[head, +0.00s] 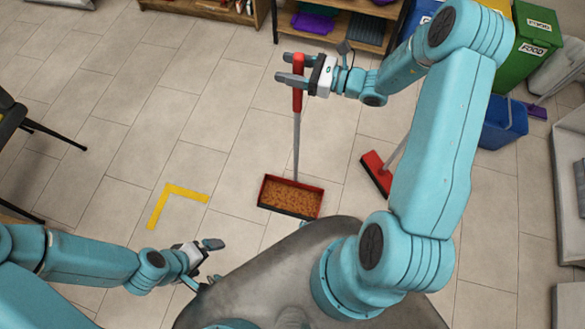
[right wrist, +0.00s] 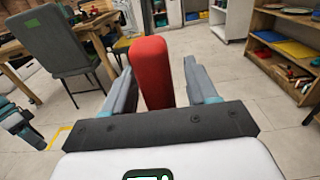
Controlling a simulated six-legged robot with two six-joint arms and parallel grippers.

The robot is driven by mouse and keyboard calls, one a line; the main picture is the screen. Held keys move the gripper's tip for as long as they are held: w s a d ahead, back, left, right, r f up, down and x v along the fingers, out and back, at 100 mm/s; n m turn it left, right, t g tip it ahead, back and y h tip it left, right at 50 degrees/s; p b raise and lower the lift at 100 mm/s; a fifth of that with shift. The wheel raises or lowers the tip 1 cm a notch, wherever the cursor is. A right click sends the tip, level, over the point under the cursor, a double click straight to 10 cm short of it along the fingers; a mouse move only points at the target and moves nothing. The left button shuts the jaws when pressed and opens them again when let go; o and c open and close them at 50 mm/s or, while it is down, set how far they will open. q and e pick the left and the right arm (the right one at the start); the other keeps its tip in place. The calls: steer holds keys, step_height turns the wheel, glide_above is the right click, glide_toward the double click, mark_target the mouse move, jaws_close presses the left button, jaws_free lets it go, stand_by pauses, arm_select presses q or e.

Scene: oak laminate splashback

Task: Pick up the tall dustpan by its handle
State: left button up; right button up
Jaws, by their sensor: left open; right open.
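The tall dustpan (head: 292,196) stands on the tiled floor in the head view, its red-edged pan filled with brown bits. Its grey pole rises to a red handle (head: 297,84). My right gripper (head: 284,68) is open at the handle, with its fingers on either side of it. In the right wrist view the red handle (right wrist: 152,72) shows upright between the two open fingers, with a gap to the right finger. My left gripper (head: 215,262) is open and empty, low at the left beside my body, well away from the dustpan.
A red broom head (head: 376,174) stands right of the pan, partly behind my right arm. A yellow corner marking (head: 177,195) lies on the floor at the left. Green (head: 532,50) and blue bins (head: 502,122) stand at the right. Shelves line the back; the floor between is clear.

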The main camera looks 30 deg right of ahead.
jaws_close()
steer(key=shift+r, duration=0.1)
stand_by(1.2)
